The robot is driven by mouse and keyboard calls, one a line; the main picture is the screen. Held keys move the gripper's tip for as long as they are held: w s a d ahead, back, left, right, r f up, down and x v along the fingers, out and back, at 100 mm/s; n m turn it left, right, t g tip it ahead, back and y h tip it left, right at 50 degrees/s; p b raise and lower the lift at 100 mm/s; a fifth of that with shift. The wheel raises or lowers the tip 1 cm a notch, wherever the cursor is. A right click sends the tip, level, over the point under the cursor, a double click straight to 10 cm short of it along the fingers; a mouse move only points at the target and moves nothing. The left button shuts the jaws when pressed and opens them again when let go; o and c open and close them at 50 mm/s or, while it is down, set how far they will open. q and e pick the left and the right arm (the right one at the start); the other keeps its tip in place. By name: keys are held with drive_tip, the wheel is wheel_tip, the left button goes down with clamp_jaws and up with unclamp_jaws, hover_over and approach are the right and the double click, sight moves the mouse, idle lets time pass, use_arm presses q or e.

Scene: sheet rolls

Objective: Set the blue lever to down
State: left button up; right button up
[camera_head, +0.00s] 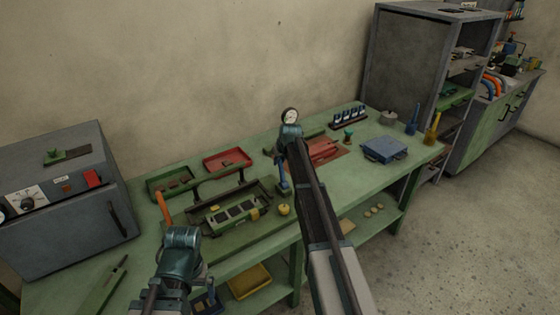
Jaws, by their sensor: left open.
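The blue lever (283,178) stands roughly upright at the right end of the green sheet-roll machine (236,214) on the workbench. My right arm passes close to its right side in the picture; I cannot tell whether they touch. An orange lever (163,207) rises at the machine's left end. My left gripper (183,240) is open, in front of the machine's left end, below the orange lever in the picture. My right gripper (291,132) is over the back of the bench, beyond the blue lever; its fingers are too small and hidden to read.
A round gauge (289,116) shows behind my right gripper. A grey oven-like cabinet (70,220) stands at the left.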

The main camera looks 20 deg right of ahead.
drive_tip(key=o, duration=0.4)
drive_tip(key=shift+w, duration=0.15)
drive_tip(key=p+v, duration=1.2)
drive_tip(key=v, duration=0.2)
drive_tip(key=shift+d+f, duration=0.1)
